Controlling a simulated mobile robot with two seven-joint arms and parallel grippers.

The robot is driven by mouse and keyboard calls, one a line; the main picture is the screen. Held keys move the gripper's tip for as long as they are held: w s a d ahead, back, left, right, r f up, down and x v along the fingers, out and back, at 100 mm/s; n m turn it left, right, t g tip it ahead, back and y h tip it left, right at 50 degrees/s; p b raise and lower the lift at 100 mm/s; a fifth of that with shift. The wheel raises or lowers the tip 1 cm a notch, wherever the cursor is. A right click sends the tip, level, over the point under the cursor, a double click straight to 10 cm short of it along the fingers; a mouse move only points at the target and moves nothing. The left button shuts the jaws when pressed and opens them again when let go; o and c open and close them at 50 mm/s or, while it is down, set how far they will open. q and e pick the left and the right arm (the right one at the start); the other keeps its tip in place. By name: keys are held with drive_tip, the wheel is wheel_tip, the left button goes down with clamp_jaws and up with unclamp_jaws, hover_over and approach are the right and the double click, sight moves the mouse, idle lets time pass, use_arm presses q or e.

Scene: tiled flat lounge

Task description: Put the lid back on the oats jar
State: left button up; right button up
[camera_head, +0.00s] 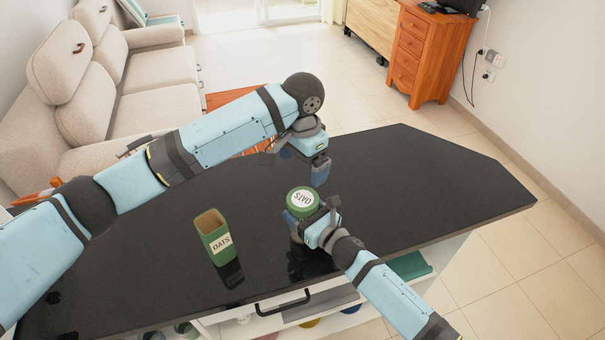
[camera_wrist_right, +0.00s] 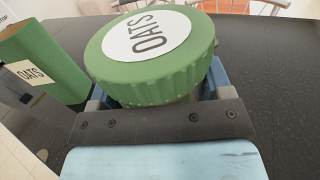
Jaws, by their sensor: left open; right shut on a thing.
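The green oats jar (camera_head: 215,238) stands upright and open on the black counter, left of my right gripper. Its front carries a white OATS label, and it also shows at the left of the right wrist view (camera_wrist_right: 45,65). The round green lid (camera_head: 301,201) has a white OATS label on top and a ribbed rim; it also shows in the right wrist view (camera_wrist_right: 150,55). My right gripper (camera_head: 299,214) is shut on the lid, label facing up, to the right of the jar. My left gripper (camera_head: 308,173) is open and empty above the counter, beyond the lid; its fingers are partly hidden.
The black counter (camera_head: 440,190) has free room to the right and around the jar. A beige sofa (camera_head: 150,75) stands at the back left. A wooden drawer cabinet (camera_head: 425,55) stands at the back right. Shelves with several items lie under the counter's front edge.

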use_arm(q)
drive_tip(key=shift+r, duration=0.2)
use_arm(e)
drive_tip(key=o, duration=1.8)
drive_tip(key=shift+c, duration=0.2)
drive_tip(key=b+v, duration=0.2)
drive_tip(key=v, duration=1)
drive_tip(key=shift+s+d+f, duration=0.1)
drive_tip(key=shift+s+d, duration=0.1)
drive_tip(key=shift+s, duration=0.05)
use_arm(q)
drive_tip(key=shift+f, duration=1.25)
use_arm(e)
drive_tip(key=shift+s+d, duration=0.35)
drive_tip(key=shift+s, duration=0.1)
